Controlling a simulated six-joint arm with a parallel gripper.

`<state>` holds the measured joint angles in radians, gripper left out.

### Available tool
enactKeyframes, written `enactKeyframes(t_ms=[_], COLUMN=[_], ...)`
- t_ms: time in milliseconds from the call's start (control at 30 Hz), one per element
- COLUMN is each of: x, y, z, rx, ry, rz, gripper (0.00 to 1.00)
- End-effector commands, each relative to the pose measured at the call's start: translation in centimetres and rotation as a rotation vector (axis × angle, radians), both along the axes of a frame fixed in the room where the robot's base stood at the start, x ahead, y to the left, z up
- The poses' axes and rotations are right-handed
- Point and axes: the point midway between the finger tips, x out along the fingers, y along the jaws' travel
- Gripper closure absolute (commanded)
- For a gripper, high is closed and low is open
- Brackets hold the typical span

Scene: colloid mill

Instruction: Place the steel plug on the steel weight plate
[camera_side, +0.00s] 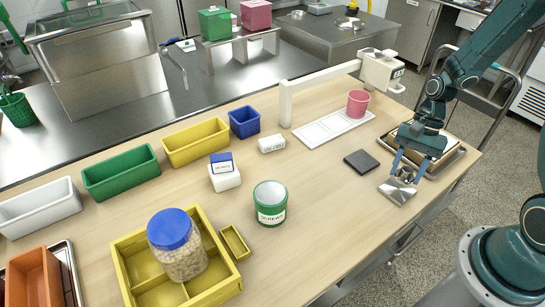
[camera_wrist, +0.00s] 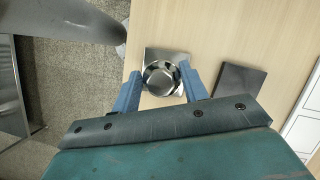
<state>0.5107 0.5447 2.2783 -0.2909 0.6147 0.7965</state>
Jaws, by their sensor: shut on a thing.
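The steel plug (camera_wrist: 160,78) is a round, shiny piece between the two blue fingers of my gripper (camera_wrist: 160,84) in the wrist view. My gripper is shut on it; in the side view my gripper (camera_side: 406,175) is low near the table's right edge, with the plug (camera_side: 405,174) partly hidden between the fingers. A shiny square steel plate (camera_side: 397,192), which looks like the steel weight plate, lies flat on the table beneath. In the wrist view the plate (camera_wrist: 165,54) shows around the plug. I cannot tell whether the plug touches it.
A dark square plate (camera_side: 361,162) lies just left of the steel plate. A tray (camera_side: 456,154) sits behind my gripper. A pink cup (camera_side: 358,104) stands on a white panel (camera_side: 320,131). A green tin (camera_side: 270,205) stands mid-table; bare wood lies between it and the dark plate.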

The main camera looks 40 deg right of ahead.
Motion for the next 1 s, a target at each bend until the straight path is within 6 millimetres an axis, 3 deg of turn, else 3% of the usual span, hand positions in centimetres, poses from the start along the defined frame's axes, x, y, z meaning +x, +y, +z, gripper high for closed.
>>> enactKeyframes(t_ms=[167,600,1000], x=[0.0,0.0,0.0], y=[0.0,0.0,0.0], z=[-0.3,-3.7,-4.0], rx=[0.001,0.001,0.000], ry=[0.001,0.001,0.000], rz=[0.000,0.000,0.000], gripper=[0.81,0.81,0.81])
